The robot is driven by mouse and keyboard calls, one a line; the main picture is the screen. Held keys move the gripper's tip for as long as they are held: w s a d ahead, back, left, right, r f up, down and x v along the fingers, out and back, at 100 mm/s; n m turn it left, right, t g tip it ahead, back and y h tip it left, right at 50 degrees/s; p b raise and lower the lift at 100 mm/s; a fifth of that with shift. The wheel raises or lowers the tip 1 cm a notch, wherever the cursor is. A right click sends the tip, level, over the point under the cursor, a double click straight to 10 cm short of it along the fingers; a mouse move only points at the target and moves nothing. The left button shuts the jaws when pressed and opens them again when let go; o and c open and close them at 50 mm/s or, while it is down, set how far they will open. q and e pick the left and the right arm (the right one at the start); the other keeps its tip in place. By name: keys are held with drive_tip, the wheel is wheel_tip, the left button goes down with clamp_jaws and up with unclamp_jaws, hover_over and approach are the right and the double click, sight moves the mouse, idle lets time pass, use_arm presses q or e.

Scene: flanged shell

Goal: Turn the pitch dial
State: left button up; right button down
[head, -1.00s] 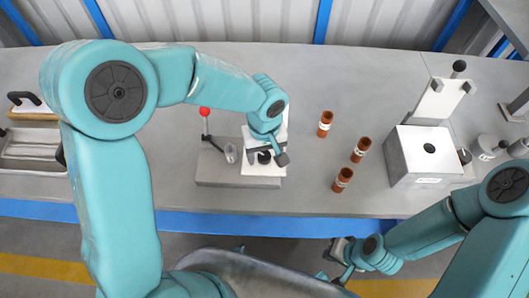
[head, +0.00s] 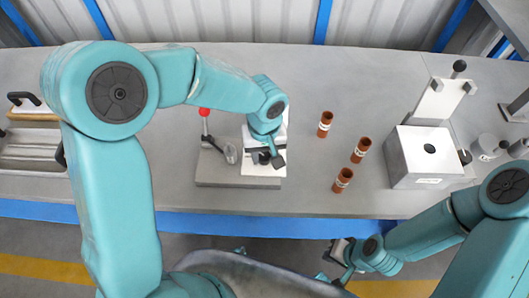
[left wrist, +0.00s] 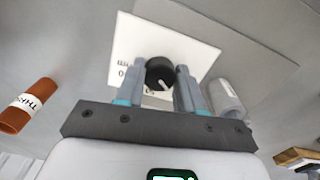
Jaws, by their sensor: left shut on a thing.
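The pitch dial (left wrist: 160,73) is a round black knob with a white pointer line, on a white plate (left wrist: 128,50) with partly hidden lettering. My left gripper (left wrist: 160,82) has its two fingers on either side of the dial and is shut on it. In the head view my left gripper (head: 264,157) comes down on the white plate at the right part of the grey fixture, and hides much of the dial. My right gripper (head: 342,252) is in front of the bench's blue edge, away from the dial; its jaw opening is unclear.
A red-knobbed lever (head: 205,113) and a metal cylinder (head: 231,153) stand left of my left gripper. Several brown labelled tubes, one here (head: 325,124), stand to its right. A metal box (head: 424,157) is farther right. A tray (head: 32,150) lies far left.

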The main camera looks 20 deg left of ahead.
sight(263, 157)
use_arm(q)
drive_tip(key=m, duration=0.5)
drive_tip(key=shift+a+r, duration=0.1)
drive_tip(key=m, duration=0.5)
drive_tip(key=shift+w+m, duration=0.1)
drive_tip(key=shift+m, duration=0.3)
idle(0.3)
drive_tip(key=o, duration=1)
drive_tip(key=shift+o, duration=0.2)
wheel_tip(263, 157, up, 16)
drive_tip(key=p, duration=0.1)
drive_tip(key=shift+r+p, duration=0.2)
drive_tip(key=shift+p, duration=0.15)
drive_tip(key=shift+s, duration=0.2)
